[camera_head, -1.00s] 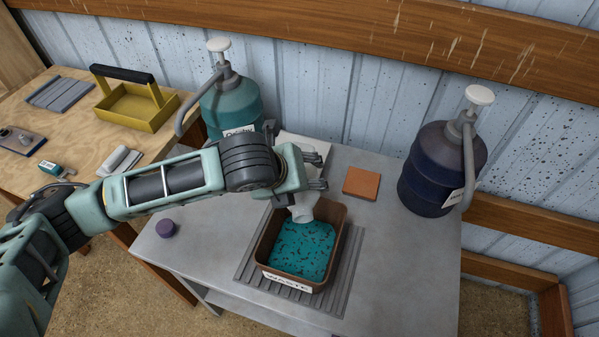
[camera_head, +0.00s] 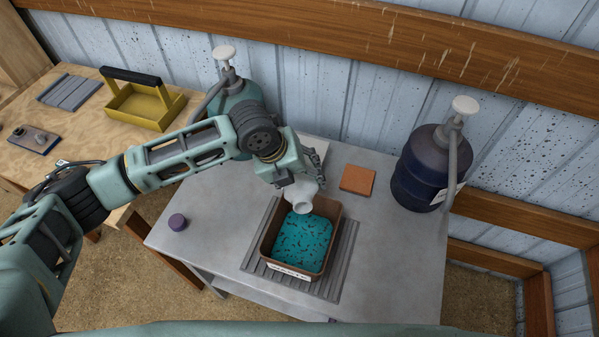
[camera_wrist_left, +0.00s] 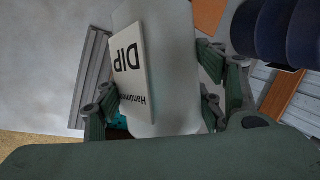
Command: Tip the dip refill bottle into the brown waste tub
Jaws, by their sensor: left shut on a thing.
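The dip refill bottle (camera_head: 301,194) is white and held tilted, its mouth pointing down over the brown waste tub (camera_head: 265,247). In the left wrist view the bottle (camera_wrist_left: 172,60) fills the middle, with a label reading DIP upside down. My left gripper (camera_head: 308,168) is shut on the bottle's body; its fingers (camera_wrist_left: 160,92) show on both sides of it. The tub holds teal liquid with dark specks and has a WASTE label on its front. Whether liquid is leaving the bottle cannot be made out. My right gripper is not in view.
The tub stands on a grey ribbed mat (camera_head: 340,275) on the grey table. A teal pump jug (camera_head: 238,92) is behind my arm and a dark blue one (camera_head: 418,175) stands right. A yellow caddy (camera_head: 145,106) is far left.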

